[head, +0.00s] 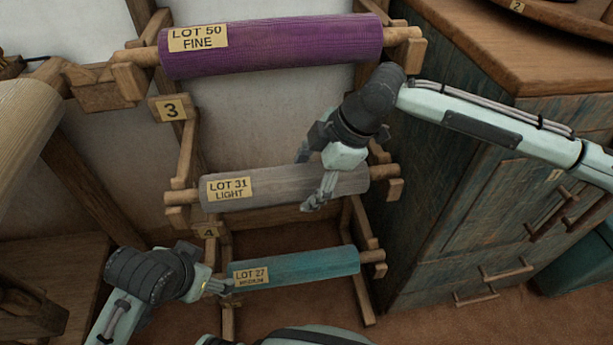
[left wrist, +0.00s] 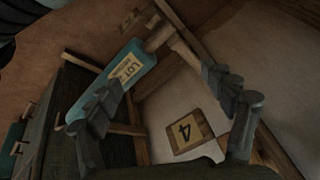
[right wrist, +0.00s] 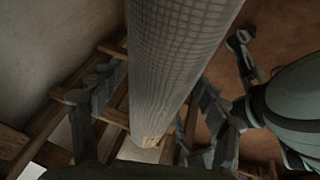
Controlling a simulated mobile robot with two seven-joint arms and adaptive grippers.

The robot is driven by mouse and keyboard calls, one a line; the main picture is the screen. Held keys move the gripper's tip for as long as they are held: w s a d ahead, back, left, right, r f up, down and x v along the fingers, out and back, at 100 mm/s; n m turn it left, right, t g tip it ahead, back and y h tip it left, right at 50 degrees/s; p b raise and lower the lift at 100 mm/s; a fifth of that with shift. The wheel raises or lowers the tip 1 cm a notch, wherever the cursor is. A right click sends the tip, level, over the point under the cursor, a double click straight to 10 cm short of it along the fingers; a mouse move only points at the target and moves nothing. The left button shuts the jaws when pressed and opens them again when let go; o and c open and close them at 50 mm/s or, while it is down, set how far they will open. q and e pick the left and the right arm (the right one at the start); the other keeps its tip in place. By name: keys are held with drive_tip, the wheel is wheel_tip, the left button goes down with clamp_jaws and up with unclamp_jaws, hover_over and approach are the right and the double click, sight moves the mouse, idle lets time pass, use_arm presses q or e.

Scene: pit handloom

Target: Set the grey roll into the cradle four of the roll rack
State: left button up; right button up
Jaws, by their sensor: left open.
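The grey roll (head: 285,187), labelled LOT 31 LIGHT, lies across the roll rack (head: 187,150), its bare wooden ends over the side supports. The number 4 plate (head: 207,230) is below its left end; the number 3 plate (head: 171,108) is above it. My right gripper (head: 312,178) has its fingers on both sides of the roll's right half. The right wrist view shows the roll (right wrist: 180,50) between them, close against it. My left gripper (head: 222,286) is open at the left end of the teal roll, below. The left wrist view also shows the 4 plate (left wrist: 184,131).
A purple roll (head: 275,45) lies above and the teal roll (head: 297,266) lies below on the same rack. A blue-green wooden cabinet (head: 465,200) stands close on the right. A pale roll (head: 25,120) is at the far left.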

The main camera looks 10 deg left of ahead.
drive_tip(key=shift+d+r, duration=0.15)
drive_tip(key=shift+r, duration=0.35)
drive_tip(key=v, duration=0.5)
drive_tip(key=shift+p, duration=0.35)
drive_tip(key=v, duration=0.5)
drive_tip(key=shift+r, duration=0.2)
use_arm(q)
drive_tip(key=shift+s+a+f+g, duration=0.3)
drive_tip(key=shift+s+a+f, duration=0.05)
drive_tip(key=shift+f, duration=0.3)
drive_tip(key=shift+s+a+f+g, duration=0.3)
drive_tip(key=shift+s+a+f, duration=0.05)
drive_tip(key=shift+f, duration=0.25)
use_arm(e)
drive_tip(key=shift+d+r, duration=0.2)
drive_tip(key=shift+r, duration=0.05)
use_arm(q)
drive_tip(key=shift+w+r, duration=0.1)
drive_tip(key=shift+r, duration=0.05)
use_arm(e)
drive_tip(key=shift+s, duration=0.1)
